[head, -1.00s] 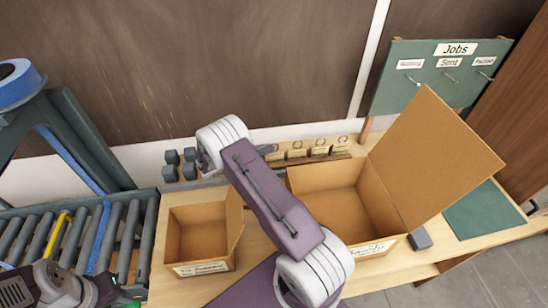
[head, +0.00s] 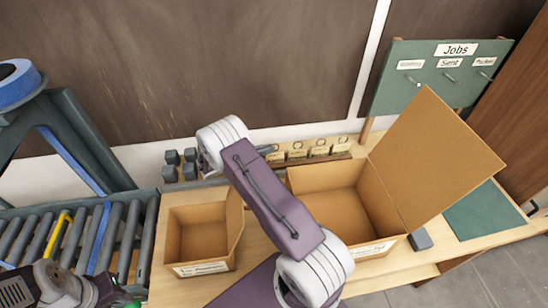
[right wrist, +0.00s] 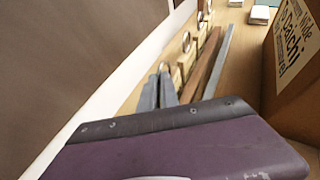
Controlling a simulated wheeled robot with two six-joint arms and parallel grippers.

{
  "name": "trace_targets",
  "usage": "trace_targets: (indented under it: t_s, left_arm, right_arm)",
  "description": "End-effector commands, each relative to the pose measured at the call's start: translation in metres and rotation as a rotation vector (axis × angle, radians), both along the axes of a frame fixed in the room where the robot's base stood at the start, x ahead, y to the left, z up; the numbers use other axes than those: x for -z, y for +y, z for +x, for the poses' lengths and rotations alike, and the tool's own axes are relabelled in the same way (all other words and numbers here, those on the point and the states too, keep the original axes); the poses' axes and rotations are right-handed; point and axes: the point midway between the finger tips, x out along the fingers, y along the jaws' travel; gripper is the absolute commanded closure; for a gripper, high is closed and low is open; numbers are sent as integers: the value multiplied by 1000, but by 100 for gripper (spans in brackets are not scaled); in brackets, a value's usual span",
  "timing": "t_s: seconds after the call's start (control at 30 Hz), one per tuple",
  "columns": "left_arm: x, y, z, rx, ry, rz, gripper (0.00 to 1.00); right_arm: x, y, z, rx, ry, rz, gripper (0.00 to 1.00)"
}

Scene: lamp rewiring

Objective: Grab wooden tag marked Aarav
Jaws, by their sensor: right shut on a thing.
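Several small wooden tags (head: 297,154) with rings stand in a row along a wooden rail at the back of the bench. The names on them are too small to read, so I cannot tell which is marked Aarav. My right gripper (head: 268,150) is at the left end of this row, low by the wall. In the right wrist view its grey fingers (right wrist: 160,92) are shut on a wooden tag (right wrist: 177,76), mostly hidden between them. Other tags with rings stand beyond it. Part of my left arm shows at the bottom left, but its fingertips are out of sight.
A small open carton (head: 202,268) and a larger carton (head: 378,246) with a raised flap stand in front of the row. Small dark blocks (head: 171,173) are at left. A roller conveyor (head: 75,240) is far left. A Jobs board (head: 430,90) stands at right.

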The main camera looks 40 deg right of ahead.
Motion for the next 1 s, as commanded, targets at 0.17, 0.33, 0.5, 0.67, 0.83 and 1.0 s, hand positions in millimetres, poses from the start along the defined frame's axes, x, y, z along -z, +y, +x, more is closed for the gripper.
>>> trace_targets:
  t_s: [0.17,0.33,0.5,0.67,0.83,1.0]
  left_arm:
    - [0,0,0,0,0,0,64]
    - [4,0,0,0,0,0,64]
    - [8,0,0,0,0,0,64]
    - [8,0,0,0,0,0,64]
    - [8,0,0,0,0,0,64]
    - [8,0,0,0,0,0,64]
  right_arm:
    - [-3,0,0,0,0,0,100]
    - [-35,0,1,1,-6,0,100]
    - [-75,0,0,1,-5,0,100]
    - [-96,0,0,1,-2,0,100]
    - [-101,0,0,1,1,0,100]
    - [-100,0,0,0,0,0,100]
